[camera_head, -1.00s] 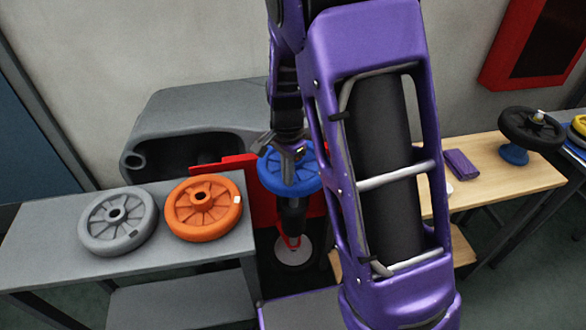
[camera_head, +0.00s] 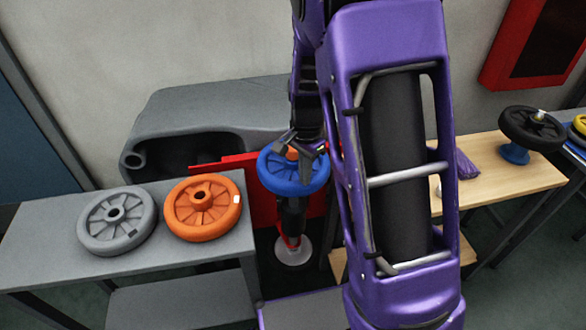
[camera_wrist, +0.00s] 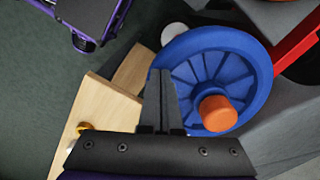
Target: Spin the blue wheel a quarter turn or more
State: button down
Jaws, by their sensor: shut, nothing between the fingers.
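The blue wheel (camera_head: 274,176) sits roughly flat on top of a dark upright post (camera_head: 292,215), beside the grey bench. Its spokes and orange hub (camera_wrist: 218,113) show clearly in the wrist view, where the blue rim (camera_wrist: 262,68) is also in sight. My gripper (camera_head: 305,166) is shut and empty, pointing down at the right part of the wheel. In the wrist view the closed fingers (camera_wrist: 160,75) overlap the wheel's left rim, off to the left of the hub. I cannot tell whether the fingertips touch the wheel.
A grey wheel (camera_head: 96,232) and an orange wheel (camera_head: 180,220) lie on the grey bench (camera_head: 40,255). A red panel (camera_head: 262,205) and grey scrubber tank (camera_head: 220,105) stand behind. A wooden table (camera_head: 515,180) at the right holds a black wheel (camera_head: 520,128).

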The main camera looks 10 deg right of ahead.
aim_at(320, 175)
jog(key=shift+d, duration=0.2)
jog(key=shift+w+d+f, duration=0.1)
jog(key=shift+w+d, duration=0.15)
jog(key=shift+d, duration=0.75)
jog(key=shift+d, duration=0.1)
jog(key=shift+w+d, duration=0.55)
jog(key=shift+d, duration=0.3)
notch_tip(320, 175, up, 7)
jog(key=p, duration=0.6)
